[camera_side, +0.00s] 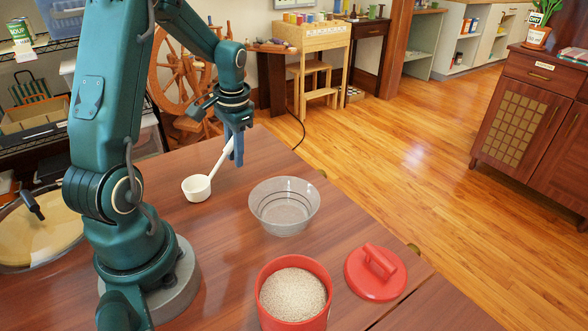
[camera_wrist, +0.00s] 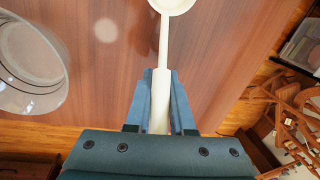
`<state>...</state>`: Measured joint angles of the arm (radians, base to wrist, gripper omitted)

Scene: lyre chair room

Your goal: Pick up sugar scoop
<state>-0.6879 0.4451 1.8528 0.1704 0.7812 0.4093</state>
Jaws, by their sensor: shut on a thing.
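The white sugar scoop (camera_side: 197,188) has a round cup and a long handle. In the side view its cup hangs low at the left, close to the table top, and its handle slants up to the right. My gripper (camera_side: 235,158) is shut on the upper end of the handle. In the wrist view the scoop (camera_wrist: 164,40) points away from my gripper (camera_wrist: 160,88), with the handle between both blue fingers. The cup is partly cut off at the top edge there. I cannot tell whether the cup touches the table.
A clear glass bowl (camera_side: 284,221) stands right of the scoop. A red canister (camera_side: 292,317) of pale grains stands at the front, with its red lid (camera_side: 376,272) lying beside it. Bare table (camera_side: 225,255) lies between my base and the bowl.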

